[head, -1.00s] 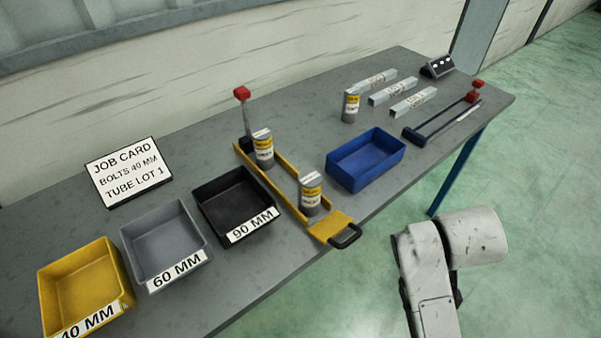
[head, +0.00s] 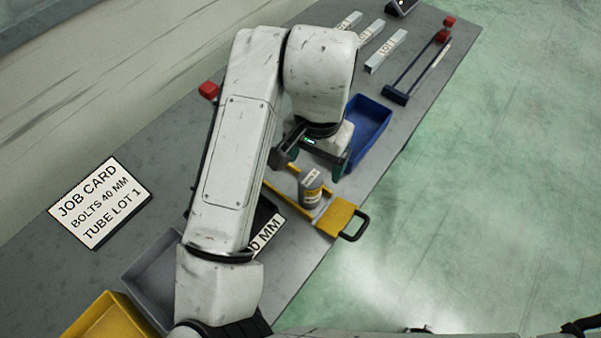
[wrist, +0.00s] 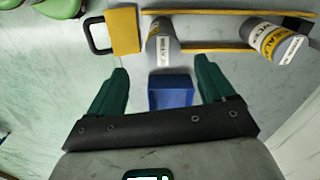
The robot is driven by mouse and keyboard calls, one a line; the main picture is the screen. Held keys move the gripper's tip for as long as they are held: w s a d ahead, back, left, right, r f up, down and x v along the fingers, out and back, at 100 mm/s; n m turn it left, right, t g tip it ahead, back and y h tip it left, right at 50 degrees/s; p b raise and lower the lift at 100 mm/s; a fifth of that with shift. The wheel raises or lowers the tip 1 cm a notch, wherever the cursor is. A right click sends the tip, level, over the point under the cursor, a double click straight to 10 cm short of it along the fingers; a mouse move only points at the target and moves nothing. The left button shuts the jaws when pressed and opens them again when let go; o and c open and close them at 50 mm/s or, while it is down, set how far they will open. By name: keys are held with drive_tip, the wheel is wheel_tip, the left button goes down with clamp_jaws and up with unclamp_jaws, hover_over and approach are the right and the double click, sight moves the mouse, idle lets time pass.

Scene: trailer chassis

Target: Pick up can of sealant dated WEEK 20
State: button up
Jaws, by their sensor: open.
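A grey can with a yellow-and-white label (head: 311,187) stands in the yellow frame near its handle end. It shows in the wrist view (wrist: 163,48) ahead of the jaws, roughly centred between them. My gripper (head: 312,164) is open and empty over the bench beside this can; its green fingers show in the wrist view (wrist: 162,70). A second can (wrist: 276,42) is in the same frame, to the right in the wrist view; my arm hides it in the head view. The week dates on the labels are too small to read.
The yellow frame (head: 338,217) has a black handle at the bench edge. A blue bin (head: 371,128) is close to the gripper. A dark clamp (head: 397,95), labelled tubes (head: 386,52), a job card (head: 101,202) and grey (head: 150,270) and yellow (head: 105,325) bins also occupy the bench.

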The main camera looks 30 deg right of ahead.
sight(310, 187)
drive_tip(key=shift+a+f, duration=0.25)
drive_tip(key=shift+f, duration=0.1)
wheel_tip(310, 187, down, 10)
drive_tip(key=shift+w+f+p, duration=0.1)
drive_tip(key=shift+w+p, duration=0.05)
drive_tip(key=shift+p, duration=0.6)
drive_tip(key=shift+c, duration=0.4)
drive_tip(key=c, duration=1.2)
